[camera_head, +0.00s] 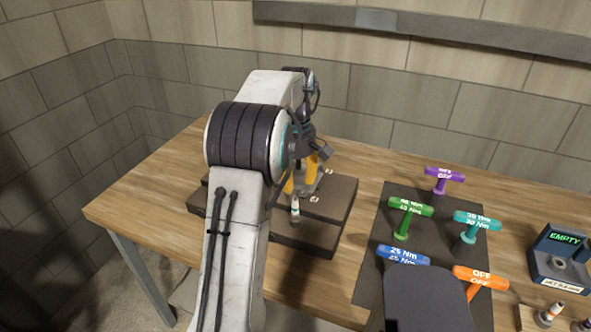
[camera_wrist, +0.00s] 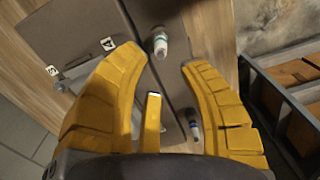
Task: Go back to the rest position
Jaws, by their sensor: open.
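My gripper (camera_head: 301,182) has yellow fingers and hangs over the dark engine block (camera_head: 341,200) on the wooden bench. In the wrist view the fingers (camera_wrist: 164,59) are spread wide with nothing held between them. A white-tipped plug (camera_wrist: 160,43) stands just beyond the gap between the fingertips. Another plug (camera_wrist: 194,124) shows beside the right finger. In the head view one plug (camera_head: 295,209) stands at the block's front. My arm hides the block's left part.
A dark mat (camera_head: 368,285) bears several T-handled tools: purple (camera_head: 445,174), green (camera_head: 410,207), teal (camera_head: 477,222), blue (camera_head: 403,255) and orange (camera_head: 480,278). A tester reading EMPTY (camera_head: 562,262) stands at far right, near a box with a plug (camera_head: 549,313). Walls stand behind and left.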

